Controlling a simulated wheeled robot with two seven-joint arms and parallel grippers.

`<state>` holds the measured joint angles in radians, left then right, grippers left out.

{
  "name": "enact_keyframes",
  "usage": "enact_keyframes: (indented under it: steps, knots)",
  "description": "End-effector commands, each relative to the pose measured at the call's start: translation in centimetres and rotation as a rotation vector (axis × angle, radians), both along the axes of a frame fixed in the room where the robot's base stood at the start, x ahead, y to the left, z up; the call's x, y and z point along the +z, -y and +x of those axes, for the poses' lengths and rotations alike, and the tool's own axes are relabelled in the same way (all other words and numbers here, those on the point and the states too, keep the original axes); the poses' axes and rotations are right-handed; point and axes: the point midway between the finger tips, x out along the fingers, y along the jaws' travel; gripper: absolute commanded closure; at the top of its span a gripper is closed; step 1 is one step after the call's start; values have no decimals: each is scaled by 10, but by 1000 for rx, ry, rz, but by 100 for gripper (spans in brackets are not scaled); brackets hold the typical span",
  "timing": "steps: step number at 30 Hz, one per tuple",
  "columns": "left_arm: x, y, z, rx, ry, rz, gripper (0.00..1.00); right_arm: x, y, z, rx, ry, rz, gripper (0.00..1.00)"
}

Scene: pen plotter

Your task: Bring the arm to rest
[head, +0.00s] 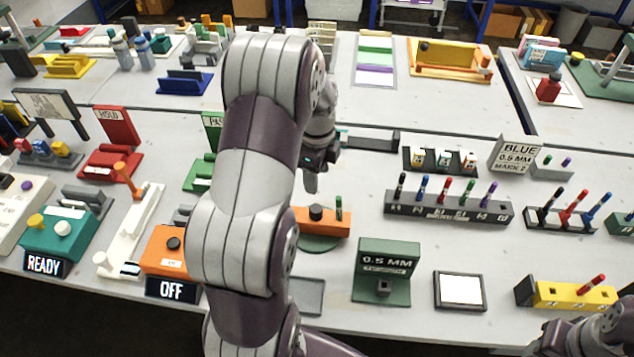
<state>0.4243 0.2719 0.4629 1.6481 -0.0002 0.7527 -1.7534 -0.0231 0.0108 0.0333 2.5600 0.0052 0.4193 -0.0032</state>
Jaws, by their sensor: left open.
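My left arm rises through the middle of the head view and covers part of the bench behind it. Its gripper (312,180) points down above the bench, behind an orange block (322,222) that holds a green pen. The left gripper is open, and I see nothing between its fingers. Part of my right arm shows at the bottom right corner; its gripper fingers are not visible. The orange box with the OFF sign (171,289) stands just left of my left arm, partly hidden by it.
A pen rack (447,208), a green 0.5 MM stand (388,262) and a framed white pad (461,289) stand right of my left arm. A yellow holder (572,295) with a red pen is near my right arm. A teal READY box (62,236) is at left.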

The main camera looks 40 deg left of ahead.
Motion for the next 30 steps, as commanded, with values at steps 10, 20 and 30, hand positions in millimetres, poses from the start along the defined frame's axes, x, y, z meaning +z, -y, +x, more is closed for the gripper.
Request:
enact_keyframes:
  steps: [10,20,30]
  knots:
    - [0,0,0,0,-1,0,40,0,0,0,0,0,0,57]
    - [-10,6,-12,532,9,-2,40,0,0,0,0,0,0,57]
    - [17,140,-112,1422,70,-62,40,0,0,0,0,0,0,57]
